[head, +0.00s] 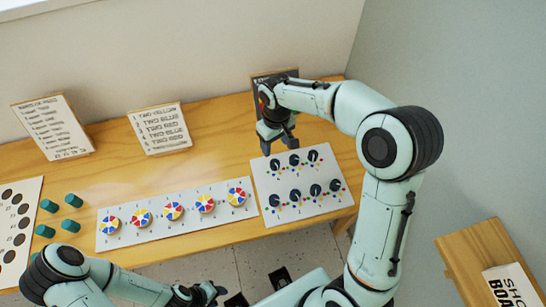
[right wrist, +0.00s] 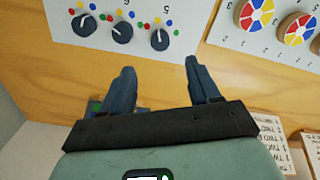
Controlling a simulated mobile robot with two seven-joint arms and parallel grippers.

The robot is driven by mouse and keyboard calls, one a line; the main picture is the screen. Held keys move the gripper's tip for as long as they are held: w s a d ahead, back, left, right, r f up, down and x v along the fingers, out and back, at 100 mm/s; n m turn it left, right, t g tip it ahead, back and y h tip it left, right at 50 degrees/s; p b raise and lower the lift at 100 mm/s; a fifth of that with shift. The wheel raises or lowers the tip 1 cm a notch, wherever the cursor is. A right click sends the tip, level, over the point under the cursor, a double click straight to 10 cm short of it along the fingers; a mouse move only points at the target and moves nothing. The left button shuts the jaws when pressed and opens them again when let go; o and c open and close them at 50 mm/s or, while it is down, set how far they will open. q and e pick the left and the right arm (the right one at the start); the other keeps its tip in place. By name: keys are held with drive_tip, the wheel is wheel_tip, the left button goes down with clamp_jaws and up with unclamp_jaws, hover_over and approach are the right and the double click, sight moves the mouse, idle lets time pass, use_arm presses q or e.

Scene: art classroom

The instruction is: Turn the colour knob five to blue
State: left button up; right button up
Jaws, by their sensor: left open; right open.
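A white panel (head: 322,204) at the table's right carries black colour knobs in two rows, each ringed by coloured dots. The back-left knob (head: 275,164) is nearest my right gripper (head: 278,146). In the right wrist view that knob (right wrist: 159,40) lies just beyond and between the fingertips of my open right gripper (right wrist: 158,65), with a gap. It has a white pointer mark; which dot it faces is too small to tell. My left gripper (head: 208,292) is open and empty at the bottom, away from the panel.
A white strip (head: 103,240) with several coloured wheels (head: 173,211) lies left of the panel. Teal cylinders (head: 73,200) stand further left. Printed cards (head: 160,129) stand behind. A dark upright object (head: 262,82) is behind my right gripper. The wall is close behind the table.

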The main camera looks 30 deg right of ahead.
sight(275, 163)
wheel_tip(275, 163, down, 11)
drive_tip(key=shift+w+r, duration=0.1)
idle(0.3)
drive_tip(key=shift+b, duration=0.3)
drive_tip(key=c, duration=1)
